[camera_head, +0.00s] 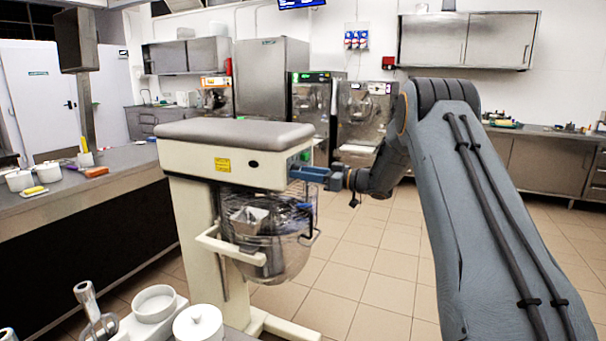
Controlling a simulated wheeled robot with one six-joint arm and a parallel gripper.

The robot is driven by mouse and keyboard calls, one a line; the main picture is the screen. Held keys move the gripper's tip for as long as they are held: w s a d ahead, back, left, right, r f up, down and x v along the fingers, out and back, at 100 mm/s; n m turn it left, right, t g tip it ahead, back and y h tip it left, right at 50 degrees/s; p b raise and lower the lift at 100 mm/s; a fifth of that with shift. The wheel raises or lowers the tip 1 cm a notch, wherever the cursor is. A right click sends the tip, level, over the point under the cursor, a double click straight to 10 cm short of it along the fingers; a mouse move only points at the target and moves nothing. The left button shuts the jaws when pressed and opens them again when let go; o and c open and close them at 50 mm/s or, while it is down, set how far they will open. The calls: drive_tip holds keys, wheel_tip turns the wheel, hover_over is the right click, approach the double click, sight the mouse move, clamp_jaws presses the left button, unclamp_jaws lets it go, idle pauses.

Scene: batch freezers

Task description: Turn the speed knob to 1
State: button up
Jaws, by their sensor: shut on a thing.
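A cream planetary mixer (220,162) with a grey padded top stands in the middle of the head view. Its bowl with a wire guard (265,245) hangs below the head. My gripper (296,172) reaches in from the right and meets the right end of the mixer head. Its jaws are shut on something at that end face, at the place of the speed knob. The knob is hidden behind the jaws, and its setting cannot be read. My arm fills the right side of the view.
A counter (120,181) with pots runs along the left. A white bowl (154,304), a lidded pot (199,324) and metal tools stand in the front left. Batch freezers (362,115) stand at the back. Tiled floor (375,262) is open between mixer and arm.

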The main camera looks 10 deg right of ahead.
drive_tip(key=n+b, duration=0.3)
drive_tip(key=n, duration=0.1)
drive_tip(key=shift+f+b, duration=0.1)
drive_tip(key=shift+b, duration=0.2)
drive_tip(key=n+b, duration=0.4)
drive_tip(key=n, duration=0.1)
drive_tip(key=shift+w+b, duration=0.1)
drive_tip(key=shift+b, duration=0.3)
drive_tip(key=n+b, duration=0.4)
drive_tip(key=n, duration=0.1)
drive_tip(key=n+b, duration=0.4)
drive_tip(key=shift+b, duration=0.35)
drive_tip(key=o, duration=0.9)
drive_tip(key=shift+r, duration=0.2)
drive_tip(key=shift+d, duration=0.15)
